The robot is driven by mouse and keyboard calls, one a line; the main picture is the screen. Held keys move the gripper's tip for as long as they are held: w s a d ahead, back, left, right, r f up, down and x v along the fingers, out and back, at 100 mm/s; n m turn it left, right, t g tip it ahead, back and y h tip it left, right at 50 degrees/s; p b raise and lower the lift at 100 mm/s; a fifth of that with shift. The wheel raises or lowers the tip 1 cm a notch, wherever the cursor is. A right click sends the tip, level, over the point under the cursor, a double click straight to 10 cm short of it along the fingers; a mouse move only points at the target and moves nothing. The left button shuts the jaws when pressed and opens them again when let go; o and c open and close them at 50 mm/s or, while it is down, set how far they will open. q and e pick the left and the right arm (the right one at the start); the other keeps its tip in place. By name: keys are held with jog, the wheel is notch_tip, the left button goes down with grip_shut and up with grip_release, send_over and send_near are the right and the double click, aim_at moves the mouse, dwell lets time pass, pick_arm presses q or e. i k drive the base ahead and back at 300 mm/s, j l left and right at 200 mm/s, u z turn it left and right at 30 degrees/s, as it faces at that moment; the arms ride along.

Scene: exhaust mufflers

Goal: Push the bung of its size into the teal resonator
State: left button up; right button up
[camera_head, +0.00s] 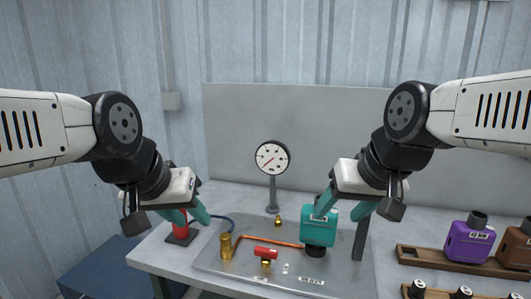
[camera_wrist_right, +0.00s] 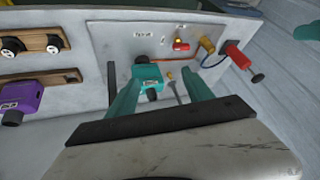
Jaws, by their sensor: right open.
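The teal resonator (camera_head: 319,230), a boxy can with a pale label, stands on the grey metal plate (camera_head: 215,258). It also shows in the right wrist view (camera_wrist_right: 147,76), beyond the fingertips. My right gripper (camera_head: 343,209) is open above and beside it; one finger overlaps the resonator in the head view, and I cannot tell whether they touch. My left gripper (camera_head: 190,216) is open and empty at the left, near a red hand pump (camera_head: 180,234). Black-and-metal bungs (camera_head: 417,288) sit in a wooden rack at the lower right, partly cut off.
A purple muffler (camera_head: 468,242) and a brown muffler (camera_head: 517,248) stand on a wooden rack at the right. A dial gauge (camera_head: 272,158) on a post, a red valve (camera_head: 266,252), brass fittings (camera_head: 226,247) and a dark upright post (camera_head: 360,240) surround the resonator.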

aim_at(317, 233)
jog(key=k+z, duration=0.2)
jog(key=z, duration=0.35)
jog(key=i+l+z, duration=0.2)
jog(key=z, duration=0.3)
jog(key=i+l+z, duration=0.25)
jog(key=z, duration=0.25)
jog(key=l, duration=0.1)
